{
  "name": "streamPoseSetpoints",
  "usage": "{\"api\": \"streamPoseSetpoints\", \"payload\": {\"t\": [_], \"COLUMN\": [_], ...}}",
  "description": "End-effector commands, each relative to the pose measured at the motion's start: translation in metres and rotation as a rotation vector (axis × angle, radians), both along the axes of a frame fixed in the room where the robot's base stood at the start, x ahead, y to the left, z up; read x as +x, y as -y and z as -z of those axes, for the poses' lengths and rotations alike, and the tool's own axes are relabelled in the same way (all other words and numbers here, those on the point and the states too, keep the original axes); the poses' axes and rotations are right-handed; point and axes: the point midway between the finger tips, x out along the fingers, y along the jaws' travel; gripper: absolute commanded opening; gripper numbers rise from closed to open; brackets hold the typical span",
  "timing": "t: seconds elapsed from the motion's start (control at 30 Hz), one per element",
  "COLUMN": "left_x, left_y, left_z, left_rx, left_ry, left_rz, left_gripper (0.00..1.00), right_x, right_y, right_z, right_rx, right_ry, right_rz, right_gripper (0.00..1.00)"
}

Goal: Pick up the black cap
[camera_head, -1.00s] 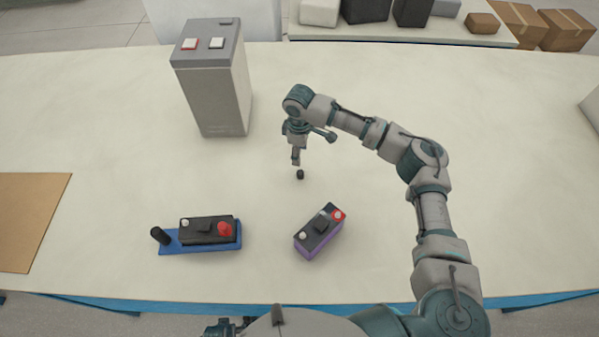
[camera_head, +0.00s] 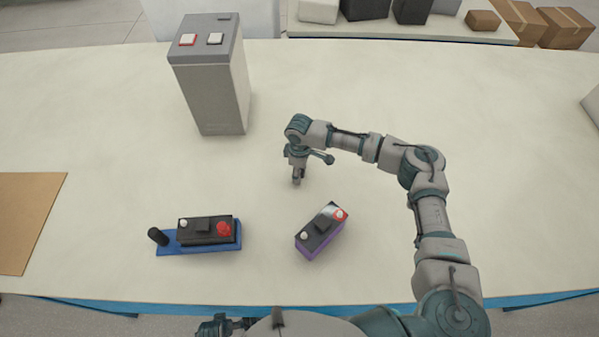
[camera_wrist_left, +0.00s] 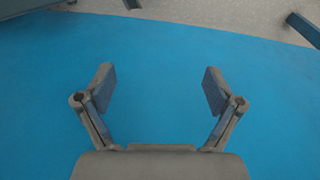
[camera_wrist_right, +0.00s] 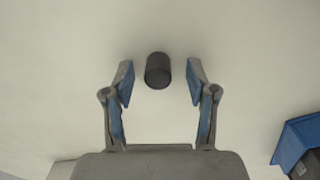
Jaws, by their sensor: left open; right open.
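The black cap (camera_wrist_right: 158,71) is a small dark cylinder on the pale table, seen between the two fingers of my right gripper (camera_wrist_right: 159,82) in the right wrist view. A gap shows on each side of it, and the fingers are open. In the head view my right gripper (camera_head: 297,181) points down at the table's middle and hides the cap. My left gripper (camera_wrist_left: 158,88) is open and empty in the left wrist view, over a blue surface.
A black battery (camera_head: 205,229) sits on a blue tray (camera_head: 170,250) with a black post. A purple-and-black battery (camera_head: 321,231) lies in front of my right gripper. A tall grey battery (camera_head: 215,100) stands behind left. A brown board (camera_head: 30,215) lies at left.

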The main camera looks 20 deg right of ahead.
Motion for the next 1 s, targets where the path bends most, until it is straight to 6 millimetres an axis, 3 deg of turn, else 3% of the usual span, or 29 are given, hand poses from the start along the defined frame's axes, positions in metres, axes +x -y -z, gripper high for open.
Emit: {"api": "streamPoseSetpoints", "payload": {"t": [0.03,0.17,0.2,0.63,0.93,1.0], "left_x": [0.000,0.001,0.001,0.001,-0.004,-0.007], "left_y": [0.001,0.001,0.001,0.001,0.000,0.000], "left_z": [0.000,0.001,0.001,0.000,0.017,0.022], "left_rx": [-0.001,0.000,0.000,-0.002,-0.001,0.000], "left_ry": [-0.001,-0.003,-0.003,0.002,-0.004,-0.007], "left_rz": [0.000,0.000,0.000,0.000,0.001,0.002], "left_gripper": [0.92,0.92,0.92,0.92,0.92,0.92], "right_x": [0.000,0.000,0.000,0.000,0.001,-0.015], "right_y": [0.000,0.001,0.001,0.000,0.000,-0.008], "right_z": [0.000,0.000,0.000,-0.003,-0.040,-0.038], "right_rx": [0.001,0.001,0.001,0.000,0.003,0.001], "right_ry": [-0.001,-0.001,-0.001,-0.001,0.003,-0.002], "right_rz": [0.000,0.001,0.001,0.001,0.000,-0.005], "right_gripper": [0.50,0.17,0.13,0.13,0.13,0.13]}}
